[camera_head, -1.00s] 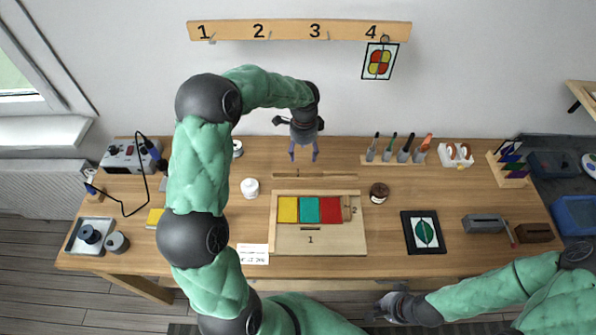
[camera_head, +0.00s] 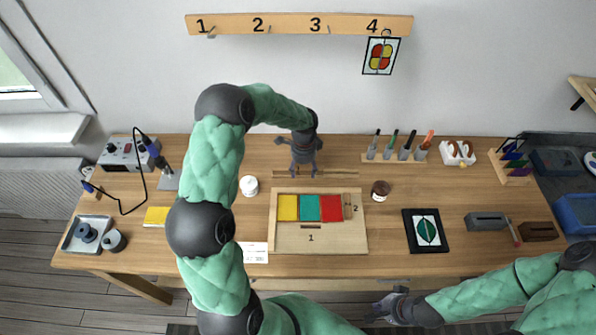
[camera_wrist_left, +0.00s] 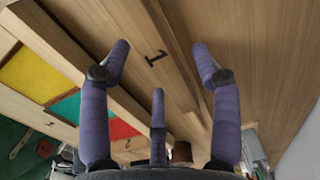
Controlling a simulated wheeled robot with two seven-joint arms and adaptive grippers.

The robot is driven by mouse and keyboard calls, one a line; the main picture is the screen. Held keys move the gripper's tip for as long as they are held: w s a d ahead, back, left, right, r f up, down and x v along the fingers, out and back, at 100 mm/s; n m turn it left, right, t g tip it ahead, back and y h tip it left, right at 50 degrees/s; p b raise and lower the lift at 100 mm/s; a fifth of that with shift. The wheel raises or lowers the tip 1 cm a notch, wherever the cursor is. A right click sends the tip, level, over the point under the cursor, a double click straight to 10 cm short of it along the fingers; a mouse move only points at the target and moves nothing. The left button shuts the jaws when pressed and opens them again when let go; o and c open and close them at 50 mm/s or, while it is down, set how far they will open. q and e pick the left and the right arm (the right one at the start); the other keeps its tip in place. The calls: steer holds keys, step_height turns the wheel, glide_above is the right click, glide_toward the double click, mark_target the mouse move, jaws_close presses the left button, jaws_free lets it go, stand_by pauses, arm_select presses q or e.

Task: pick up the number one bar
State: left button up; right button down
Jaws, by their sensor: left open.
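The number one bar (camera_head: 340,174) is a long, thin wooden strip lying on the table just behind the framed board. In the left wrist view the bar (camera_wrist_left: 176,82) runs diagonally between my fingers, with a black 1 on it. My left gripper (camera_head: 304,174) is above the bar; it also shows in the left wrist view (camera_wrist_left: 161,50), with its fingers spread on both sides of the bar. It is open and holds nothing. Whether the fingertips touch the table is unclear. My right gripper (camera_head: 383,306) is off the table's front edge, too small to judge.
The framed board (camera_head: 285,240) with yellow, teal and red panes lies just in front of the bar. A white jar (camera_head: 249,186) stands to the left and a dark jar (camera_head: 380,190) to the right. A tool rack (camera_head: 392,159) is at the back right.

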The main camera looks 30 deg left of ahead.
arm_select(q)
steer(key=shift+f, duration=0.2)
stand_by(0.6)
jaws_close()
